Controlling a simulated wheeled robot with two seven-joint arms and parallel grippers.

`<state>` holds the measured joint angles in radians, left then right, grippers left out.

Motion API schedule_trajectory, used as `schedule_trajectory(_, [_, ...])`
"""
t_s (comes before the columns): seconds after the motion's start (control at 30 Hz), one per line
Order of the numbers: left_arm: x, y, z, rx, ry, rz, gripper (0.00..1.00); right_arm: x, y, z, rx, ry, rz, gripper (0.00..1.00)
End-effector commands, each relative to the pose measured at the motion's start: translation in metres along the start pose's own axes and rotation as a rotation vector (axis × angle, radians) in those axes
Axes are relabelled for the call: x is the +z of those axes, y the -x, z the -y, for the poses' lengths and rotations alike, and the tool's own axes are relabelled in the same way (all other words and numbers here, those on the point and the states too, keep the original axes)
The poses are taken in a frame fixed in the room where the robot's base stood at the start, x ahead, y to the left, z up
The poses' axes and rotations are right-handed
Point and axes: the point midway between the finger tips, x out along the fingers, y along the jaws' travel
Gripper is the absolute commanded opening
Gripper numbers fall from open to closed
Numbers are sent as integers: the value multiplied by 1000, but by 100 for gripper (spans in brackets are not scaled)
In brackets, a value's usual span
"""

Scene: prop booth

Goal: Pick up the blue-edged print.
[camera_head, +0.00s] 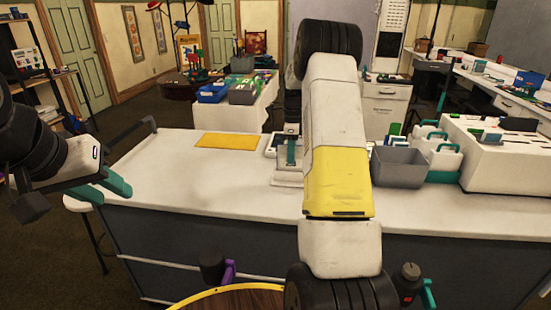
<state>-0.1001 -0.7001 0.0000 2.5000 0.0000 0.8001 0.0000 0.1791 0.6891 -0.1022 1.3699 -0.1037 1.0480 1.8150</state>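I cannot clearly make out a blue-edged print. A pale flat item (287,178) lies on the white counter (170,170) under my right gripper, but its edge colour is not clear. My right gripper (291,153) points down just over that spot, with teal at its tip. My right arm hides much of it, so its opening and any contact are not clear. My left gripper (103,187) is at the counter's left end, its teal fingers apart and nothing seen between them.
A yellow sheet (228,141) lies at the counter's back edge. A grey bin (399,167) and white-and-teal carriers (437,155) stand right of my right arm. A white table with blue and grey bins (212,93) is behind. The counter's left part is clear.

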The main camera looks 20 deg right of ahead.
Motion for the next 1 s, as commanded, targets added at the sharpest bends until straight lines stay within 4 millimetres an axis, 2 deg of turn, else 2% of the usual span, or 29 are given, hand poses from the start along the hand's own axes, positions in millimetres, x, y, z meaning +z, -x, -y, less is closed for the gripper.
schedule_trajectory(0.1, [0,0,0,0,0,0,36,0,-6,0,-1,0,1,29])
schedule_trajectory(0.3, [0,0,0,0,0,0,36,0,-6,0,-2,0,1,29])
schedule_trajectory(0.43, [0,0,0,0,0,0,36,0,-6,0,-1,0,0,4])
schedule_trajectory(0.47, [0,0,0,0,0,0,36,0,-6,0,-2,0,0,0])
schedule_trajectory(0.83, [0,0,0,0,0,0,36,0,-4,0,-2,0,0,0])
schedule_trajectory(1.0, [0,0,0,0,0,0,36,0,18,1,-6,1,0,0])
